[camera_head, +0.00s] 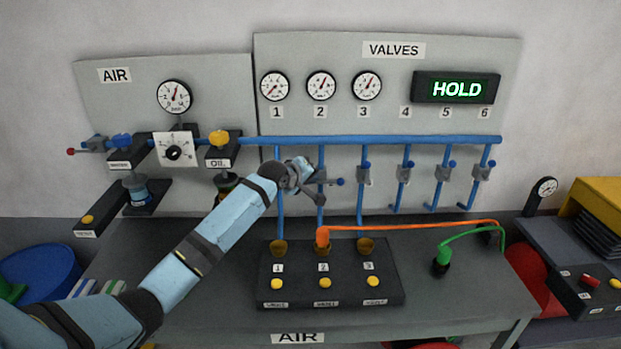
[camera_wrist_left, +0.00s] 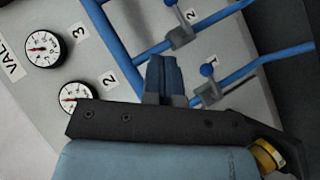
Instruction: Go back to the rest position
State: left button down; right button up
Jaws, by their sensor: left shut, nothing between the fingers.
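My left arm comes in from the lower left in the head view. Its gripper (camera_head: 316,184) is in front of the valve panel (camera_head: 390,52), close to the valve on pipe 2, whose blue knob (camera_head: 340,182) shows just to its right. I cannot tell whether they touch. In the left wrist view the fingers (camera_wrist_left: 164,78) are together, with nothing between them. That view also shows blue-knobbed valves (camera_wrist_left: 207,90) on blue pipes and two gauges (camera_wrist_left: 43,48). My right gripper is in neither view.
Below the gripper, a black box (camera_head: 325,285) with three yellow buttons stands on the grey bench (camera_head: 190,290). An orange hose (camera_head: 415,227) and a green hose (camera_head: 470,233) run right. The AIR panel (camera_head: 130,95) is left. A display (camera_head: 456,88) reads HOLD.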

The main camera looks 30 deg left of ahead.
pick_arm(q)
jog(key=shift+f, duration=0.1)
dwell(0.5)
jog(key=s+d+f+m+g+h, duration=0.1)
jog(key=s+d+f+m, duration=0.3)
jog(key=s+f, duration=0.5)
jog(key=s+d+f+m, duration=0.2)
jog(key=s+d+f, duration=0.55)
jog(key=f, duration=0.35)
jog(key=s+d+f+m, duration=0.2)
jog(key=s+d, duration=0.1)
jog(key=s, duration=0.6)
jog(key=s+d+f+m, duration=0.3)
jog(key=s, duration=0.7)
jog(key=s+d+f+m, duration=0.2)
jog(key=s+d, duration=0.1)
jog(key=s, duration=0.6)
jog(key=shift+s+f+m+g, duration=0.3)
jog(key=shift+s+f+m, duration=0.05)
jog(key=shift+s+m, duration=0.05)
